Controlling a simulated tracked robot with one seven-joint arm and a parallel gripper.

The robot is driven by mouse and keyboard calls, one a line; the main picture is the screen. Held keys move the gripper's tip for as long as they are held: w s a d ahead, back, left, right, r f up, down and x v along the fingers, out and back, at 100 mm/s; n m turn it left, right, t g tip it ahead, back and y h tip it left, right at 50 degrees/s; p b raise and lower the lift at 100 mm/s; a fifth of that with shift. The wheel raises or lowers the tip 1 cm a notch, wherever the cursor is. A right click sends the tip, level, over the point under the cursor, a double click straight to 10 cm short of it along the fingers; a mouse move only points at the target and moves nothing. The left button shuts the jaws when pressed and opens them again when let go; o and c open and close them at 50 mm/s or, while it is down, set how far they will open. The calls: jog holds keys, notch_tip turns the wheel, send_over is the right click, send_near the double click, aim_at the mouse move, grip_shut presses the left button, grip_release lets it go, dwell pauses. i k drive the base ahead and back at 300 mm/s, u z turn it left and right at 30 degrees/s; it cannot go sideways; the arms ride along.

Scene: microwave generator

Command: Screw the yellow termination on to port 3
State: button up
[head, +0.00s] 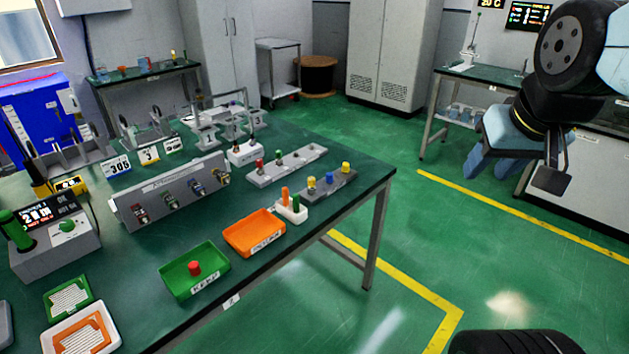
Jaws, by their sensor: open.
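The grey port panel (172,192) stands tilted on the green bench, with several ports in a row, each with coloured parts. I cannot read the port numbers, so port 3 is not identifiable. Two yellow terminations, one at the near left (311,183) and one at the far right (346,168), stand on the dark grey rack (330,188) near the bench's right edge, with a blue piece between them. My gripper (497,166) is open and appears empty at the upper right, well to the right of the bench and apart from everything.
A green tray (176,286) holding a red piece, an orange tray (254,235) and a small white holder (291,212) line the bench's front. A light grey rack (287,168) stands behind the dark one. A meter box (55,245) is at left. Open floor (450,230) lies right.

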aim_at(312, 180)
jog(key=z, duration=0.1)
jog(key=i, duration=1)
jog(key=u, duration=0.1)
